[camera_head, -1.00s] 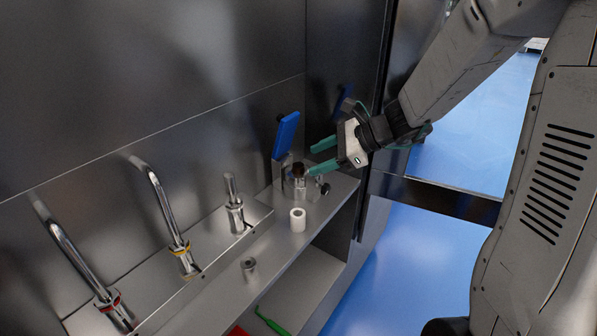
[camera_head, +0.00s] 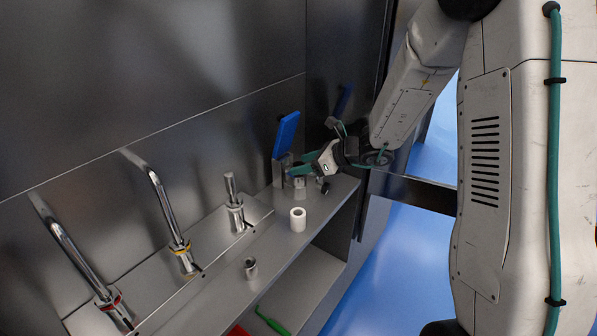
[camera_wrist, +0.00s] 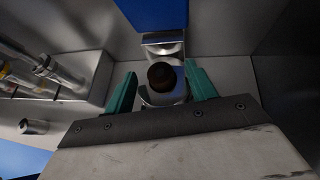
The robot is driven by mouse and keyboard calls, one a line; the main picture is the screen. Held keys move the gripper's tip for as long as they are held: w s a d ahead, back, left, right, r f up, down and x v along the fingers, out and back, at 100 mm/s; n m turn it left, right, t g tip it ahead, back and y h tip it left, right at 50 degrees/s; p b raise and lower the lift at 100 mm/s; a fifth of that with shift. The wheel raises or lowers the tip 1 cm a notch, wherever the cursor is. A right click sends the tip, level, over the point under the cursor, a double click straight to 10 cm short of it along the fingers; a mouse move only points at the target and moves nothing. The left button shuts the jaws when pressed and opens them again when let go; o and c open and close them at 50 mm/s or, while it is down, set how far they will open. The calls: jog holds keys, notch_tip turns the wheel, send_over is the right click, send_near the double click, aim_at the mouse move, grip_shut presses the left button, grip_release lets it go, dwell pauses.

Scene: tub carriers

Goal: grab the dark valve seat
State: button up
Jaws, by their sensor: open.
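The dark valve seat (camera_wrist: 161,77) shows in the wrist view as a dark brown round piece on top of a shiny metal holder (camera_wrist: 165,98). My gripper (camera_wrist: 160,69) is open, with one green finger on each side of the dark piece; I cannot tell whether either finger touches it. In the head view my gripper (camera_head: 299,170) is over the metal holder (camera_head: 299,184) at the shelf's far end and hides the dark piece there.
A blue panel (camera_head: 286,135) stands upright just behind the holder. A white ring (camera_head: 298,219) and a grey metal ring (camera_head: 250,268) stand nearer on the shelf. Metal taps (camera_head: 163,208) line the left side. A dark wall rises behind; blue floor lies to the right.

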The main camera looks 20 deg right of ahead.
grip_shut()
jog(key=shift+r, duration=0.1)
